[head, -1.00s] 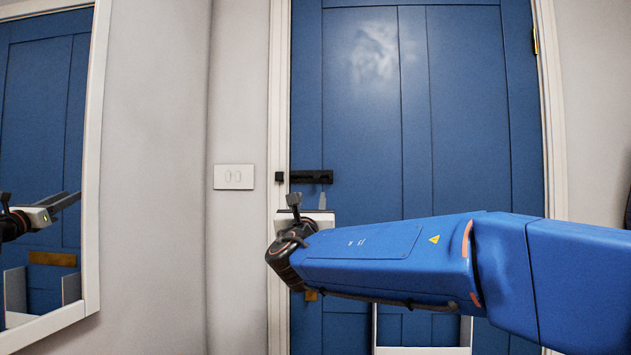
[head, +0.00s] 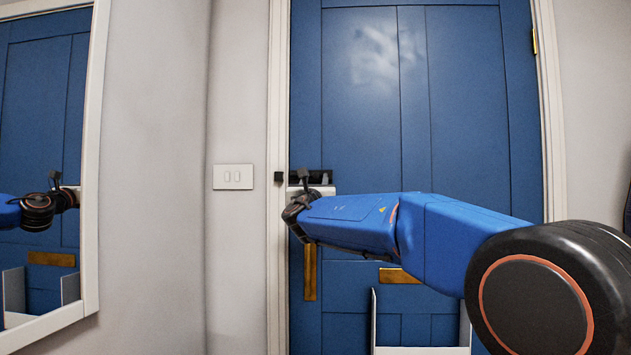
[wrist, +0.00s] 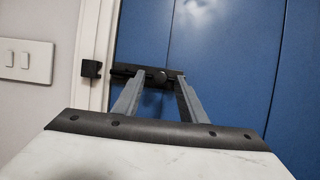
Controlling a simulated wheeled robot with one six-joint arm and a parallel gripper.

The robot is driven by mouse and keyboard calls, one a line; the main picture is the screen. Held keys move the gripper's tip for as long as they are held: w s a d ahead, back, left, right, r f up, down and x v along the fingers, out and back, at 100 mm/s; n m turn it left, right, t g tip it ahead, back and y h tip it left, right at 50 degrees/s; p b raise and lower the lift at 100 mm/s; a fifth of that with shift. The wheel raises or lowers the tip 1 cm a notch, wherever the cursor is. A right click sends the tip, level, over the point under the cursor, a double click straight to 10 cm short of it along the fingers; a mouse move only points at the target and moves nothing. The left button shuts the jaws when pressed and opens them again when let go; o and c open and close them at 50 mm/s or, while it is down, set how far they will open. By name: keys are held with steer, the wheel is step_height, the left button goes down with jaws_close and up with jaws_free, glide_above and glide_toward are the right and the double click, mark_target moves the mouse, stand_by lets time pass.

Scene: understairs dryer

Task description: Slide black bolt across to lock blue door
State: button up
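The blue door (head: 375,110) is closed in its white frame. The black bolt (head: 325,176) is fixed near its left edge, partly hidden behind my gripper in the head view. The bolt also shows in the wrist view (wrist: 203,74), with a round dark knob (wrist: 157,77). The black keep (head: 279,178) sits on the door frame left of the bolt; a gap shows between them in the wrist view (wrist: 91,69). My gripper (wrist: 158,74) is open, fingers pointing at the bolt, with the knob between the fingertips in the picture. I cannot tell whether they touch it.
A white light switch (head: 233,177) is on the wall left of the frame. A mirror (head: 93,150) hangs further left. A brass plate (head: 310,272) and a brass letter slot (head: 398,276) are low on the door. A white panelled object (head: 420,350) stands below.

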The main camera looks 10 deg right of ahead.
steer(key=shift+w+d+r, duration=0.1)
steer(key=shift+w, duration=0.15)
jaws_close()
steer(key=a, duration=0.2)
steer(key=w+a, duration=0.1)
steer(key=a, duration=0.1)
steer(key=shift+w, duration=0.15)
jaws_free()
steer(key=shift+a, duration=0.2)
